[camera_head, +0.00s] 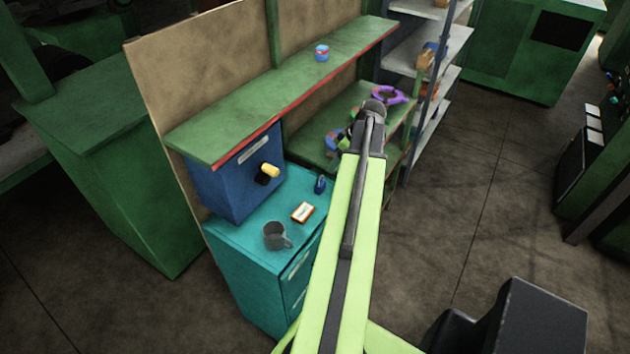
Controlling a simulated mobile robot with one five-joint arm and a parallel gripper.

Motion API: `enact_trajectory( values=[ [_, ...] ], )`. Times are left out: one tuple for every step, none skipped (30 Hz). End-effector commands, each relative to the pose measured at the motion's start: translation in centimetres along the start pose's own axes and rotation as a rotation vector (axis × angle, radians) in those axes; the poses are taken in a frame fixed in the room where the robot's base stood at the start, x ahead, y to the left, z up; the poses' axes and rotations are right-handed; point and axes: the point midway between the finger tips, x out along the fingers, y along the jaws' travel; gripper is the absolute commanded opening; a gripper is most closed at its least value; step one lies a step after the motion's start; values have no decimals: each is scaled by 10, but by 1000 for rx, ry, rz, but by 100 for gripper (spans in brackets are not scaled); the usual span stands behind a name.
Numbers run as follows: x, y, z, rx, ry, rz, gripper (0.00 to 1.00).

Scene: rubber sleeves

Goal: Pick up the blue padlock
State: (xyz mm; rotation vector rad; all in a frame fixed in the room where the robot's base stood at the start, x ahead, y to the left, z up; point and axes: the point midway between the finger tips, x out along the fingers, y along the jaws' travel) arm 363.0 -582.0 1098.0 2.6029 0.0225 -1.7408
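A small dark-blue object that looks like the blue padlock (320,184) is on the teal cabinet top (250,237), near its back right corner. It is just left of my lime-green arm. It is too small to make out its shackle clearly. My arm runs up the middle of the view to a dark grey joint above the lower green shelf. I cannot make out my gripper's fingers, and nothing is seen held.
A small orange-and-white box (303,212) and a grey mug (275,236) stand near the padlock. A blue cabinet (228,184) with a yellow-and-black item rises behind. A green shelf (290,85) overhangs it. A purple ring (388,95) is further right. Open floor lies right.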

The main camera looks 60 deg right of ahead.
Motion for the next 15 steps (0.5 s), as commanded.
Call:
enact_trajectory(
  values=[
    [0,1,1,0,1,1,71],
    [0,1,2,1,1,1,71],
    [1,1,3,2,1,2,71],
    [2,2,4,4,1,2,71],
    [5,2,5,5,0,3,71],
    [9,3,6,7,0,3,71],
    [13,4,7,8,0,4,71],
    [18,4,8,9,0,4,71],
    [26,5,10,10,0,5,71],
    [32,5,11,11,0,5,71],
    [39,6,12,12,0,5,71],
    [48,6,12,13,0,6,71],
    [55,7,13,14,0,6,71],
    [62,7,14,15,0,6,71],
    [70,8,14,16,0,6,71]
  ],
)
